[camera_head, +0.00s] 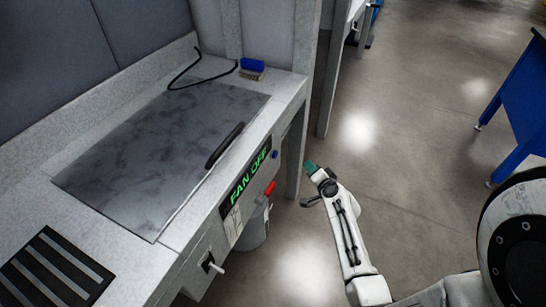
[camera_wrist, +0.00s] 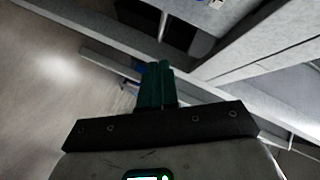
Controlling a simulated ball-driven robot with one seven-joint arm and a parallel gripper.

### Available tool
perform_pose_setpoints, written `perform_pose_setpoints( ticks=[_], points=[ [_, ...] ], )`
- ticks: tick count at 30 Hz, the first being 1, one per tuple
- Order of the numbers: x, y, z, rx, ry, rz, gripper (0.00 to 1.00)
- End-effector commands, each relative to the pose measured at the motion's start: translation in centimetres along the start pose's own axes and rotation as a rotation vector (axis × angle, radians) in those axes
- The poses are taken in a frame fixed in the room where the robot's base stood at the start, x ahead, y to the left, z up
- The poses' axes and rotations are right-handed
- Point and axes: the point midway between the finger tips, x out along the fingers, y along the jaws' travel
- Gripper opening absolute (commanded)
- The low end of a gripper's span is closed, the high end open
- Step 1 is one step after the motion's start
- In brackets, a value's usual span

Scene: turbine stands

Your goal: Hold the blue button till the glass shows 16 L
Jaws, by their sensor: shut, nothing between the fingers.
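A small round blue button (camera_head: 275,154) sits on the front face of the grey stand, just right of a green-lit display (camera_head: 246,180) reading "FAN OFF". My gripper (camera_head: 310,168) has green fingers and is in the open space right of the stand, apart from the button. In the wrist view its fingers (camera_wrist: 156,85) are together with nothing held. A small blue patch shows beside them there, and I cannot tell what it is. I cannot make out a glass with a litre reading in either view.
A red handle (camera_head: 269,188) and a white-tipped lever (camera_head: 213,264) stick out of the stand's front. A grey bucket (camera_head: 252,234) stands below. A blue-handled brush (camera_head: 252,66) and a black cable (camera_head: 186,76) lie on top. Floor to the right is clear up to a blue table (camera_head: 521,105).

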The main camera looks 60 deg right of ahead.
Motion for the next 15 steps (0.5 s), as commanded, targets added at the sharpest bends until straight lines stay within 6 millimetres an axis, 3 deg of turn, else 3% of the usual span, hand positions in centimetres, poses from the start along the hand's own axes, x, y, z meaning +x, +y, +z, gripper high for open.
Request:
perform_pose_setpoints(
  ticks=[15],
  points=[
    [0.82, -0.85, 0.54, -0.001, -0.002, -0.001, 0.00]
  ],
)
